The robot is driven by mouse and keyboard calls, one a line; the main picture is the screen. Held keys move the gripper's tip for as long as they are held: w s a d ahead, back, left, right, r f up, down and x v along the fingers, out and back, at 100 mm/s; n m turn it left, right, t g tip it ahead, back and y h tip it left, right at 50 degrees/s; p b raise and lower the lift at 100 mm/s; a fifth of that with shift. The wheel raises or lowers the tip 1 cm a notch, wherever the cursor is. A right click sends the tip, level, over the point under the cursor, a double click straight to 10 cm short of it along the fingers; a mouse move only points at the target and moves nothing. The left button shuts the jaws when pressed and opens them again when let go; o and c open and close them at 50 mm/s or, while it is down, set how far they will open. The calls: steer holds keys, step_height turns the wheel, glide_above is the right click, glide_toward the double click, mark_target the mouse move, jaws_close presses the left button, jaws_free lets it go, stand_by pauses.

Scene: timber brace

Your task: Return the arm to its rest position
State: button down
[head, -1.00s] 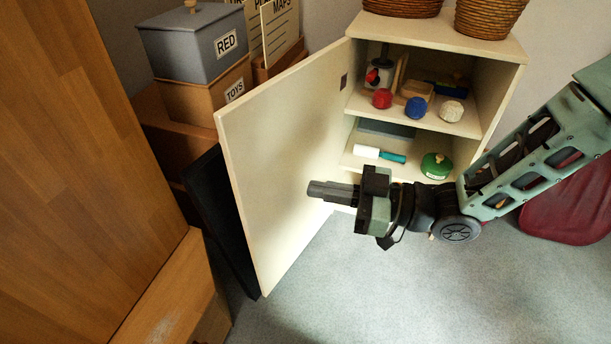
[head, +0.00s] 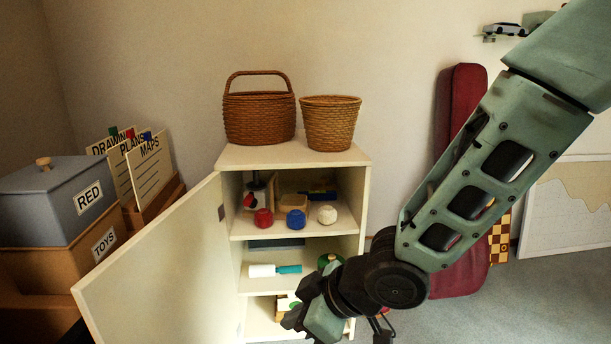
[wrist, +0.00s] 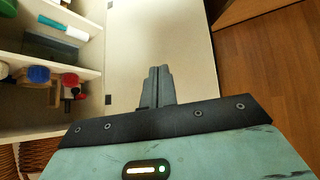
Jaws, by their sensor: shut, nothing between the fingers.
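My gripper (wrist: 158,86) shows in the wrist view with its two fingers together and nothing between them. Behind the fingers in that view is the cream cabinet door. In the head view my arm reaches down from the upper right, bent at the elbow. Its wrist end is low in the picture, in front of the lower right part of the open cabinet (head: 364,200). The fingertips are hard to make out there.
The cabinet door (head: 160,265) stands wide open to the left. Shelves hold red (head: 263,218), blue (head: 296,219) and white (head: 327,214) balls and a teal-handled roller (head: 275,270). Two baskets (head: 259,115) stand on top. A maroon padded case (head: 462,120) leans against the wall.

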steer(key=s+d+r+m+g+h, duration=0.2)
steer(key=s+d+r+m+h, duration=0.15)
steer(key=s+d, duration=0.45)
steer(key=s+d+r+m+g+h, duration=0.15)
steer(key=s+d+m+h, duration=0.25)
steer(key=s+d, duration=0.45)
step_height(320, 180, up, 27)
steer(key=p, duration=2.6)
steer(key=shift+a, duration=0.3)
